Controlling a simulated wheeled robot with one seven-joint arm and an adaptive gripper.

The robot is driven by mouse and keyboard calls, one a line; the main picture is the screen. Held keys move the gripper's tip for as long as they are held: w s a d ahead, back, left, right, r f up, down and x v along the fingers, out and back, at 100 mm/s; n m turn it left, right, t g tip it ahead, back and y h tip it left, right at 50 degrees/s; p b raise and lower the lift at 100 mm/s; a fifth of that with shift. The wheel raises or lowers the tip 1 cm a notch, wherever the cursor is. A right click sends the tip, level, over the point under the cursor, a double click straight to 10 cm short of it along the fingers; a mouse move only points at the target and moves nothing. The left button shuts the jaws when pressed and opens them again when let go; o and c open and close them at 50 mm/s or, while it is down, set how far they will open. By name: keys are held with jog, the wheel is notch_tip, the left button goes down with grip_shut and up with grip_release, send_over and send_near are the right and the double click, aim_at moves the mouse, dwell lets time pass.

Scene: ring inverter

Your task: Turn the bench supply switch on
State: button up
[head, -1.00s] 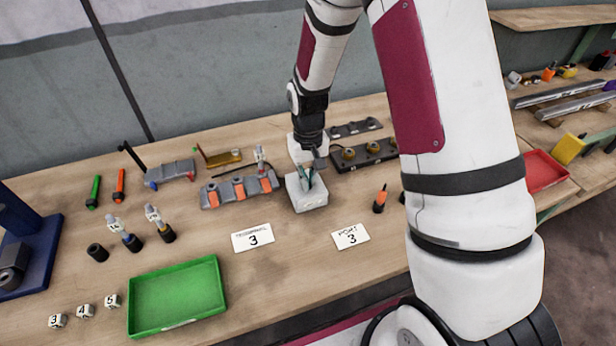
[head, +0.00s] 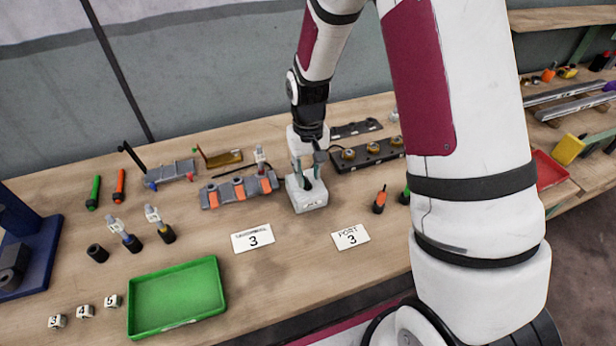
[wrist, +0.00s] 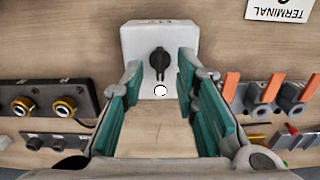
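The bench supply is a small white box (head: 308,203) on the bench, right of the terminal block with orange levers. The switch's narrow grip runs up and down in that picture. My gripper (head: 308,168) is above the box. In the wrist view, my gripper (wrist: 160,78) is open, with its teal finger pads on either side of the switch and a clear gap to it.
The terminal block (head: 240,190) is left of the box and a dark port block (head: 365,155) is to its right. Black-and-orange (head: 380,199) and green plugs stand nearby. A green tray (head: 178,298) and two cards marked 3 lie in front.

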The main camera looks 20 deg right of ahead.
aim_at(308, 182)
notch_tip(308, 182, up, 10)
jog(key=shift+f, duration=0.15)
dwell(0.5)
